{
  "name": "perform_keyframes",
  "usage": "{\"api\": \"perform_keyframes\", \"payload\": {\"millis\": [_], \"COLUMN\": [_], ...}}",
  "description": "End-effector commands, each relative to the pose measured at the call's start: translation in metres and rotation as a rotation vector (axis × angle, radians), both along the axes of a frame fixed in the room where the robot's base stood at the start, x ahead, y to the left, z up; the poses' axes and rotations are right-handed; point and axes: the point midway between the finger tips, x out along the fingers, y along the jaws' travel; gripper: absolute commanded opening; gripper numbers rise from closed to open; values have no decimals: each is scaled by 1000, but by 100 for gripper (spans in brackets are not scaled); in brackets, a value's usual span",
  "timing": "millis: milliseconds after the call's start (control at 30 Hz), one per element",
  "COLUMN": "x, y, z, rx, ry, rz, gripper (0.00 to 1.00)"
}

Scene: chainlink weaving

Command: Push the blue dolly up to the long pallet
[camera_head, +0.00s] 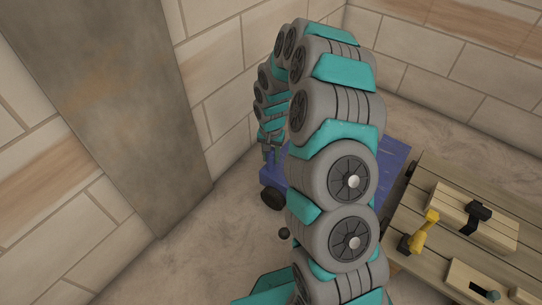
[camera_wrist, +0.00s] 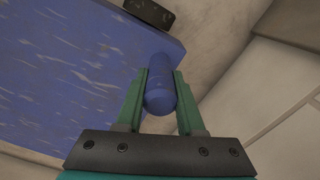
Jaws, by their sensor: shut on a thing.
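The blue dolly (camera_head: 395,158) stands on the floor behind my arm, which hides its middle. A dark wheel (camera_head: 273,198) shows at its left corner. My gripper (camera_wrist: 160,78) is shut on the dolly's blue rounded handle (camera_wrist: 159,98), at the dolly's edge, with one green finger on each side. In the head view my gripper (camera_head: 271,152) is small and partly hidden at the dolly's left end. The long pallet (camera_head: 437,180), of light wooden slats, lies at the right. The dolly's right edge is close to it; I cannot tell whether they touch.
A yellow and black power tool (camera_head: 421,232) and a wooden piece with a black clamp-like item (camera_head: 473,215) lie on the pallet. Block walls (camera_head: 225,90) and a grey pillar (camera_head: 110,85) stand left and behind. Bare floor (camera_head: 215,235) lies left of my arm.

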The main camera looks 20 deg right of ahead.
Motion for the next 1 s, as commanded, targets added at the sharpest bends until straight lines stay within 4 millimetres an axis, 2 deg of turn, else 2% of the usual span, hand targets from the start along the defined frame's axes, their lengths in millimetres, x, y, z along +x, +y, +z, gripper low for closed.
{"api": "perform_keyframes", "payload": {"millis": [367, 600, 867, 900, 1000], "x": [-1, -14, -14, -14, -14], "y": [-1, -10, -10, -10, -10], "z": [1, 1, 1, 1, 0], "rx": [0, -1, 0, 0, 0], "ry": [0, 1, 0, 0, 0], "rz": [-1, -1, 0, 0, 0], "gripper": [0, 0, 0, 40, 52]}}
